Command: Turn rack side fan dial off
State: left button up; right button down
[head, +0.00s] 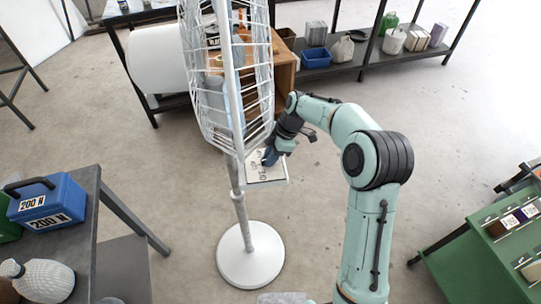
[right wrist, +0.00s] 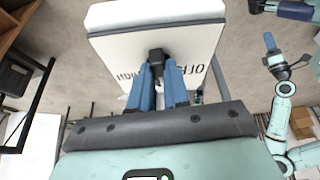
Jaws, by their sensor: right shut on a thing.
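The white pedestal fan (head: 230,90) stands upright on a round base (head: 250,254), its wire cage tilted toward the upper left of the head view. A white dial panel (head: 264,178) is on its pole. My right gripper (head: 270,157) is at this panel. In the right wrist view its blue fingers (right wrist: 158,85) are shut on a small black dial (right wrist: 156,56) in the middle of the white panel (right wrist: 118,52). Printed letters show on both sides of the dial. Its exact pointing direction is unclear. In the right wrist view, a teal arm with a blue tip (right wrist: 269,42), seemingly my left, shows at right, away from the panel.
A dark bench with a blue box (head: 45,200) marked 200 N stands at left. A shelf with a blue bin (head: 315,58) and several containers runs along the back. A green table (head: 480,262) is at lower right. The floor around the fan base is clear.

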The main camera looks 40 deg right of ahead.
jog(key=shift+w+r+n+g+p, duration=0.1)
jog(key=shift+n+g+p, duration=0.3)
jog(key=shift+n, duration=0.8)
jog(key=n+g+p, duration=0.1)
jog(key=n, duration=0.1)
jog(key=shift+w+n, duration=0.15)
jog(key=shift+n, duration=0.25)
jog(key=n+g+p, duration=0.1)
jog(key=n, duration=0.2)
jog(key=shift+w+g+p, duration=0.1)
jog(key=shift+g+p, duration=0.2)
jog(key=shift+p, duration=0.1)
pick_arm(q)
jog(key=w+r+p, duration=0.1)
jog(key=w+r, duration=0.4)
jog(key=r, duration=0.1)
jog(key=shift+w+r+t, duration=0.2)
jog(key=shift+w+t, duration=0.1)
jog(key=shift+t, duration=0.1)
pick_arm(e)
jog(key=shift+n+g, duration=0.4)
jog(key=shift+n, duration=0.9)
jog(key=c, duration=1.1)
grip_release()
